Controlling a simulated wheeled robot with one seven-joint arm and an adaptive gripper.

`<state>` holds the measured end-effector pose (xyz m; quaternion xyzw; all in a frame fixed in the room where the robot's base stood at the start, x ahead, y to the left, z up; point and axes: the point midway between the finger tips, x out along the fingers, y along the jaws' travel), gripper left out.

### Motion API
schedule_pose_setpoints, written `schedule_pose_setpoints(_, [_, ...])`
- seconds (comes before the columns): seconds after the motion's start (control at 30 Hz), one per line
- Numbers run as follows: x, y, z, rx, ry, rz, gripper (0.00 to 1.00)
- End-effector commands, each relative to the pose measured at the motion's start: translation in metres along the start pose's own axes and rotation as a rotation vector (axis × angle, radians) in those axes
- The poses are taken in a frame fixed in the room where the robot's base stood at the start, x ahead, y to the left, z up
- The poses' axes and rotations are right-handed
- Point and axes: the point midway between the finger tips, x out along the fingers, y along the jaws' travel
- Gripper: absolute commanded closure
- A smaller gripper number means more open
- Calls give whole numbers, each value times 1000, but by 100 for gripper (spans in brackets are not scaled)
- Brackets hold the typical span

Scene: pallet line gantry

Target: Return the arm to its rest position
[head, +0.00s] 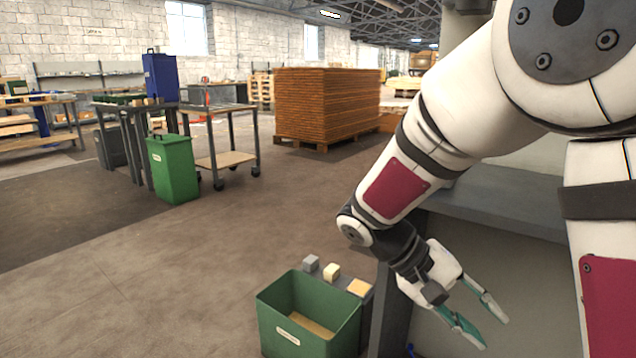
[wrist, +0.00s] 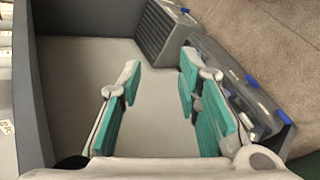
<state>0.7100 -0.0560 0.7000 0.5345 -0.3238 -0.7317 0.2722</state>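My arm reaches across the right side of the head view and bends downward at the wrist. My gripper (head: 495,331) hangs low in front of a grey bench or cabinet, its green-padded fingers apart. In the wrist view my gripper (wrist: 155,85) also shows open, with nothing between the fingers. Below the fingers is a plain light grey surface (wrist: 90,60) bounded by dark grey walls.
A brown stack on a pallet (head: 325,105) stands further back. A green container (head: 172,168) and worktables are at left. The floor (head: 130,270) between is clear.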

Motion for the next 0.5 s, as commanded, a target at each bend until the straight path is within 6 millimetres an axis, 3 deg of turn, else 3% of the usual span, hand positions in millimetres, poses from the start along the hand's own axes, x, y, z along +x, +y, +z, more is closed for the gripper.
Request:
schedule_pose_setpoints(0.2, [-1,29,68,-2,-16,-216,69])
schedule_pose_setpoints(0.5, [0,35,156,-19,42,-505,69])
